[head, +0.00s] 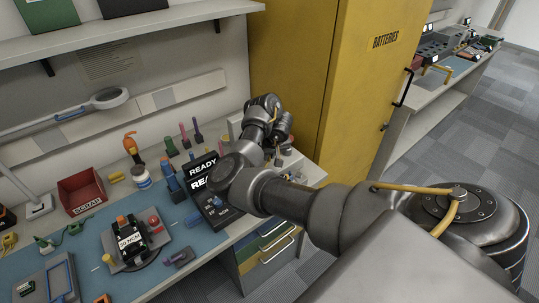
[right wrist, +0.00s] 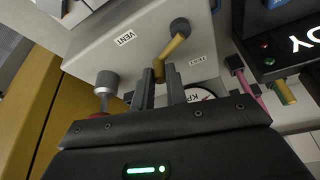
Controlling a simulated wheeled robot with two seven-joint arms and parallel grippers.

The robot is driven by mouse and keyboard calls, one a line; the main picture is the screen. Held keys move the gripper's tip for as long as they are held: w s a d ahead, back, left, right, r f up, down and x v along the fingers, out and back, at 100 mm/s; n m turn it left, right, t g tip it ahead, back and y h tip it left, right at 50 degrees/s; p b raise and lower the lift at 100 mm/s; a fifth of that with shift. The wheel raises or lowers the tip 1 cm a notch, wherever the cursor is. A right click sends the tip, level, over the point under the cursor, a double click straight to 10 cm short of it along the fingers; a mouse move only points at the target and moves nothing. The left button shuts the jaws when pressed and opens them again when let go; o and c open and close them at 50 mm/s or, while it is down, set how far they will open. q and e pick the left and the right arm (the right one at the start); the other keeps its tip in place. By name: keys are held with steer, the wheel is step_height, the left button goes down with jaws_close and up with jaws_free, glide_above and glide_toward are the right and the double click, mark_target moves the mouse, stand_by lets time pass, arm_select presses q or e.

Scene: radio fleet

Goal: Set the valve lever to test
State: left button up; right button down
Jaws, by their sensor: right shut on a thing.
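The valve lever (right wrist: 172,50) is yellow with a dark round pivot, on the face of a pale grey box (right wrist: 85,55) in the right wrist view. It slants down and left from the pivot, its end between the VENT label (right wrist: 125,38) and the TEST label (right wrist: 197,60), pointing squarely at neither. My right gripper (right wrist: 159,80) is shut on the lever's end, one dark finger on each side. In the head view my right arm hides most of the box and the lever. My left gripper is not in view.
A knob with a red base (right wrist: 104,88) and a partly hidden gauge (right wrist: 203,94) flank the fingers. A black READY unit (head: 203,168) stands beside my arm. A red scrap bin (head: 82,193) and a radio in a stand (head: 130,240) sit left. The yellow battery cabinet (head: 345,60) stands close behind.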

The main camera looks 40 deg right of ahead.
steer(key=n+p, duration=0.1)
steer(key=p, duration=0.2)
steer(key=n+y+p, duration=0.1)
steer(key=n+p, duration=0.1)
steer(key=p, duration=0.2)
steer(key=w+a+n+y+p, duration=0.1)
steer(key=n+p, duration=0.1)
steer(key=p, duration=0.2)
steer(key=shift+r, duration=0.3)
steer(key=shift+w+a+f+n+y+p, duration=0.25)
steer(key=shift+w+f+n+y+p, duration=0.05)
steer(key=shift+n+p, duration=0.45)
steer(key=shift+w+a+n+g+y, duration=0.2)
steer(key=shift+a+n+y, duration=0.1)
steer(key=shift+n, duration=0.65)
steer(key=shift+w+a+n+g+y, duration=0.1)
steer(key=shift+a+n+g+y, duration=0.15)
steer(key=shift+n, duration=0.65)
steer(key=shift+a, duration=0.1)
steer(key=c, duration=1.4)
jaws_free()
steer(key=shift+w, duration=0.1)
steer(key=shift+d+r, duration=0.2)
steer(key=b+v, duration=0.1)
steer(key=v, duration=0.9)
steer(key=shift+s+b, duration=0.2)
steer(key=shift+b, duration=0.1)
